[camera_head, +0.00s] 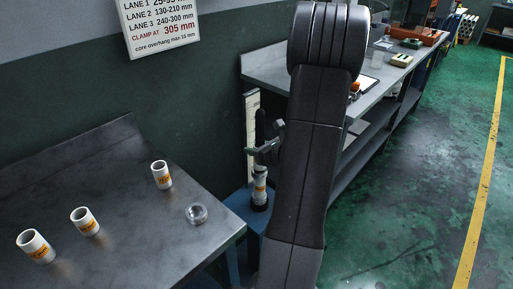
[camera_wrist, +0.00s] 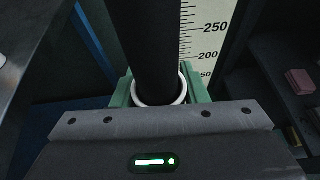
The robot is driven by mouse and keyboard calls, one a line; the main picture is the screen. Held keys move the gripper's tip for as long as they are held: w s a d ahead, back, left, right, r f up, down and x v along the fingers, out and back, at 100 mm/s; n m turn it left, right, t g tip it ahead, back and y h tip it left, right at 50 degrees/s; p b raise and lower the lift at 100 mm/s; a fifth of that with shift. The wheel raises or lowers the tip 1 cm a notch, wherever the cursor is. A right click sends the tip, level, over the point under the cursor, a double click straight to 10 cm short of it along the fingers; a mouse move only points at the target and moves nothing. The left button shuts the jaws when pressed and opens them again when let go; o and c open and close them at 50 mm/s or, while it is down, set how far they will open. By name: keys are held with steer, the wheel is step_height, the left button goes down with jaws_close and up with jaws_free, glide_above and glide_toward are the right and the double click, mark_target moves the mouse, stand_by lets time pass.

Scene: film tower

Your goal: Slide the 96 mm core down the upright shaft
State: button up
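The upright shaft (camera_head: 260,125) is dark and stands beside a pale scale strip; in the wrist view it rises through the middle (camera_wrist: 150,40). The white core (camera_head: 259,184) with an orange label is around the shaft near its lower part; its white rim (camera_wrist: 168,97) circles the shaft in the wrist view. My gripper (camera_head: 266,151) is at the shaft, at the core's upper end. Its green finger pads (camera_wrist: 160,88) flank the rim on both sides with no clear gap, so it looks shut on the core. The core's lower part is hidden in the wrist view.
The scale strip (camera_wrist: 208,40) is close to the shaft. A long bench (camera_head: 270,68) stands behind. Green floor is open at right.

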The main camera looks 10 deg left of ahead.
steer(key=o, duration=0.5)
steer(key=p+v, duration=0.1)
steer(key=v, duration=1.2)
steer(key=shift+s+d, duration=0.3)
steer(key=shift+r, duration=0.15)
steer(key=x, duration=0.4)
steer(key=r+x, duration=0.1)
steer(key=x, duration=0.8)
steer(key=shift+w+a+r+p, duration=0.25)
steer(key=shift+w+a+p, duration=0.1)
steer(key=shift+r+p, duration=0.45)
steer(key=shift+r, duration=0.1)
steer(key=shift+f, duration=0.1)
